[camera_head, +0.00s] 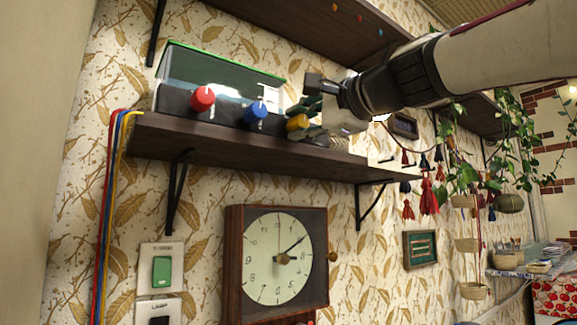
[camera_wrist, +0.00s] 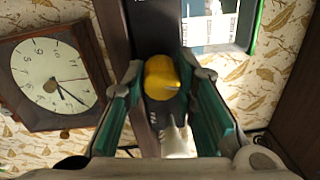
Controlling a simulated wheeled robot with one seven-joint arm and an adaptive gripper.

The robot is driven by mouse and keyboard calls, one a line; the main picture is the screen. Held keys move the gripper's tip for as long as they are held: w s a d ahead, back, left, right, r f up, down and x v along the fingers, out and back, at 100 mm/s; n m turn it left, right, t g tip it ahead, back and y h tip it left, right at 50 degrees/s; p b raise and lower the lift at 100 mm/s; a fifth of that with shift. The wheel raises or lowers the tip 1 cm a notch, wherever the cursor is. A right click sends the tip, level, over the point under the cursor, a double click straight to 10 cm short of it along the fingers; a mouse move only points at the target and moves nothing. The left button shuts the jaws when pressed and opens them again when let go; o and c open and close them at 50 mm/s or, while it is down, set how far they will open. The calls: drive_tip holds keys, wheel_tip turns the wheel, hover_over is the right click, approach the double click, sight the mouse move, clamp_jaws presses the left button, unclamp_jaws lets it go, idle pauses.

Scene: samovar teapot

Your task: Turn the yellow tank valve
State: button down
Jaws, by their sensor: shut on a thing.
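The yellow tank valve (camera_head: 298,122) is the rightmost of three knobs on the dark front of a clear tank (camera_head: 215,80) with a green rim. In the wrist view, the yellow valve (camera_wrist: 161,77) sits between my two green-padded fingers. My gripper (camera_head: 311,112) comes in from the right and is shut on the yellow valve; it also shows in the wrist view (camera_wrist: 163,75). A pale, whitish shape (camera_wrist: 177,138) shows just below the valve in the wrist view; I cannot tell what it is. The gripper hides part of the tank's right end.
A red knob (camera_head: 202,98) and a blue knob (camera_head: 256,111) are left of the yellow one. The tank stands on a dark wooden shelf (camera_head: 220,147), with another shelf (camera_head: 320,32) above. A clock (camera_head: 277,258) hangs below. Tassels (camera_head: 429,195) and plants hang to the right.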

drive_tip(key=shift+n+b, duration=1.1)
drive_tip(key=shift+n, duration=0.5)
drive_tip(key=c, duration=1.3)
unclamp_jaws()
drive_tip(key=shift+s, duration=0.1)
drive_tip(key=v, duration=1.2)
